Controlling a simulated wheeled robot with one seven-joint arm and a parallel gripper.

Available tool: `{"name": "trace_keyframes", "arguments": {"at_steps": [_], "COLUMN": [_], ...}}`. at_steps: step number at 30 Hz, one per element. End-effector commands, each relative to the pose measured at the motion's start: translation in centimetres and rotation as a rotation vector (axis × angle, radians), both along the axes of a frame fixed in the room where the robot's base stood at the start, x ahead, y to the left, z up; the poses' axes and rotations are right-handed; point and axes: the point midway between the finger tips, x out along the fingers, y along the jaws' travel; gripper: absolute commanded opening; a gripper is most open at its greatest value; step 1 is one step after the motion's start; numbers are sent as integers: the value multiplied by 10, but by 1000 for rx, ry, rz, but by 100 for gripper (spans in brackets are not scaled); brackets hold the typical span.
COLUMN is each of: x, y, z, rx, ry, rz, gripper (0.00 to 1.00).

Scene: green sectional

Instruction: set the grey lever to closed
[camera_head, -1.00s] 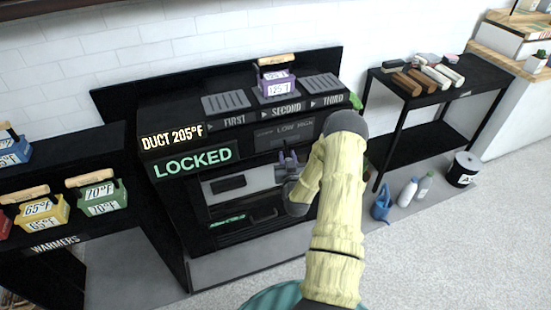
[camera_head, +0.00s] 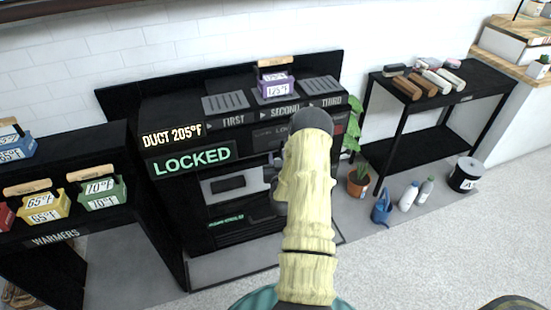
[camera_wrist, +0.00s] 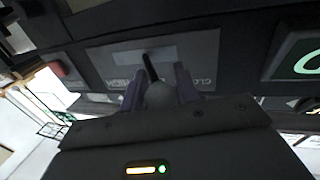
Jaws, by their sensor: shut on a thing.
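The lever shows in the wrist view as a dark stem with a round grey knob (camera_wrist: 159,96), in front of a grey plate (camera_wrist: 200,52). The plate bears lettering beginning "CLO" to the right of the stem and other lettering beside it, upside down and partly hidden. My gripper (camera_wrist: 157,88) has its two purplish fingers on either side of the knob and is shut on it. In the head view my arm covers the lever and most of the gripper.
The black oven unit shows a green "LOCKED" sign (camera_head: 192,161) and a "DUCT 205°F" sign (camera_head: 171,136). A purple box (camera_head: 277,87) stands on top. A red button (camera_wrist: 57,68) is near the plate. A potted plant (camera_head: 358,180) stands right of the unit.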

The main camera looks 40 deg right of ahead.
Motion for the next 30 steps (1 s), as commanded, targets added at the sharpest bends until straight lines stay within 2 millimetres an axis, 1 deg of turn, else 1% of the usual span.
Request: {"name": "trace_keyframes", "arguments": {"at_steps": [1, 30], "x": [9, 7], "y": [8, 2], "z": [3, 6], "rx": [1, -4], "ry": [-11, -16], "rz": [26, 14], "gripper": [0, 0]}}
